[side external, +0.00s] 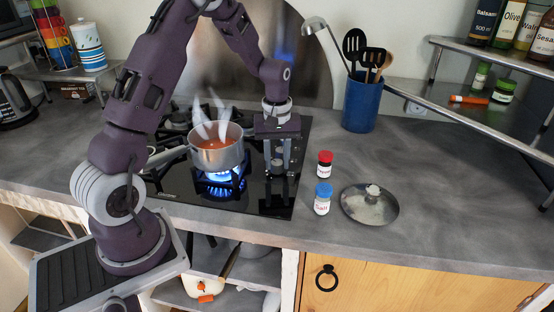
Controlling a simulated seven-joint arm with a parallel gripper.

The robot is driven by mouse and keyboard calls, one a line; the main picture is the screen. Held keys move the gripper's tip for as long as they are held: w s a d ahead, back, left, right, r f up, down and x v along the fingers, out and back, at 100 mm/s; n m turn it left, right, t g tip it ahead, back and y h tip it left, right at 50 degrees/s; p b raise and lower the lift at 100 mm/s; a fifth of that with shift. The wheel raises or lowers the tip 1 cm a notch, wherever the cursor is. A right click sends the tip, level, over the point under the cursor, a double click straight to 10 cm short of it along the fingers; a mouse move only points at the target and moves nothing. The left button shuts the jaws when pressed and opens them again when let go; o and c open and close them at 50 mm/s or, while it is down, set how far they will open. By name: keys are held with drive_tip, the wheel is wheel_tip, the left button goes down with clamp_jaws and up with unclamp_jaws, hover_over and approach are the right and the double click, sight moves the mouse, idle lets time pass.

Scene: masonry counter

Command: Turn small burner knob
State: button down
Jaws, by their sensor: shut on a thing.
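My gripper (278,168) points straight down over the right side of the black glass cooktop (180,187). Its fingers are closed on a small knob (277,161), which is mostly hidden between them. I cannot make out how far the knob is turned. A steel pot (217,158) with red, steaming contents stands on the front burner, left of my gripper. Blue flame (221,181) shows under the pot.
The pot's handle (168,157) sticks out to the left. Right of the cooktop stand a red-capped jar (324,166), a blue-capped salt jar (322,200) and a lid (370,206). A blue utensil holder (361,105) stands behind. The counter farther right is clear.

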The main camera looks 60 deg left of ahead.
sight(277, 162)
drive_tip(key=m, duration=1.2)
idle(0.6)
drive_tip(key=c, duration=1)
unclamp_jaws()
wheel_tip(277, 162, up, 7)
drive_tip(key=shift+r, duration=0.1)
